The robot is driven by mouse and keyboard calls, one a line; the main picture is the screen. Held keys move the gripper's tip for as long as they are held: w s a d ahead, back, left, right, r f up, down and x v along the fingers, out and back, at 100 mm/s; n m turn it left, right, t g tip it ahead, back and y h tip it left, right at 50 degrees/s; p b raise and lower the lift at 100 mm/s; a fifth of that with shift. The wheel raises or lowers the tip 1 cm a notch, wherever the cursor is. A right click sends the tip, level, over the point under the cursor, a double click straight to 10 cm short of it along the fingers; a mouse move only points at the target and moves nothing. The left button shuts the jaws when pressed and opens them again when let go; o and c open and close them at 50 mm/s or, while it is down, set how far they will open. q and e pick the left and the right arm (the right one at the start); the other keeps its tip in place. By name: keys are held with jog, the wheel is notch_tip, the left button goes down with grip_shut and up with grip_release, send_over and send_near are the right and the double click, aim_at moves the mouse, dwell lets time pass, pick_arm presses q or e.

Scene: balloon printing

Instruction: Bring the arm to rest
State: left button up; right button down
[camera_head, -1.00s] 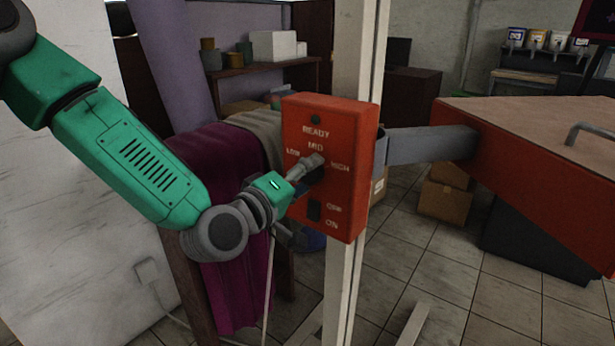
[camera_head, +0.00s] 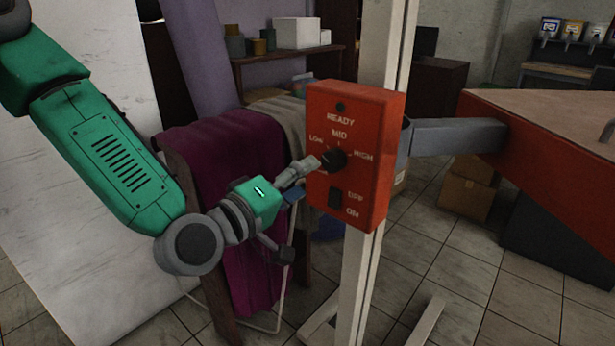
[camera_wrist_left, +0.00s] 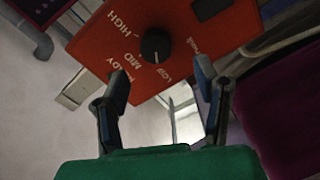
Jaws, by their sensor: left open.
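The red control box (camera_head: 372,150) stands on a pale upright post, with READY, LOW, MID, HIGH, OFF and ON on its face. Its black knob (camera_head: 334,159) is bare; I cannot tell its exact setting. A dark switch (camera_head: 335,197) sits below it. My left gripper (camera_head: 299,209) is open and empty, just left of the box, with one finger near the knob's height and the other lower. In the left wrist view, the open fingers (camera_wrist_left: 162,80) are spread below the knob (camera_wrist_left: 155,46), with nothing between them. My right gripper is not in view.
A purple cloth (camera_head: 225,160) hangs over a wooden frame behind my left arm. Cardboard boxes (camera_head: 466,190) sit on the tiled floor. A white panel (camera_head: 75,210) stands behind my arm.

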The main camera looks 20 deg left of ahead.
pick_arm(q)
jog(key=s+f+m+g+y, duration=0.1)
jog(key=s+f+m+g, duration=0.35)
jog(key=f, duration=0.85)
jog(key=s+f+m+g+y, duration=0.1)
jog(key=s+f+g, duration=0.55)
jog(key=f, duration=0.65)
jog(key=s+a+f+m+g+y, duration=0.2)
jog(key=s+a+f, duration=0.2)
jog(key=s, duration=0.5)
jog(key=s+a+f+m+g+y, duration=0.2)
jog(key=s+a+f+g, duration=0.1)
jog(key=s+f, duration=0.4)
jog(key=s+a, duration=0.1)
jog(key=s, duration=0.1)
jog(key=shift+s+a, duration=0.3)
jog(key=shift+a, duration=0.05)
jog(key=shift+w, duration=0.15)
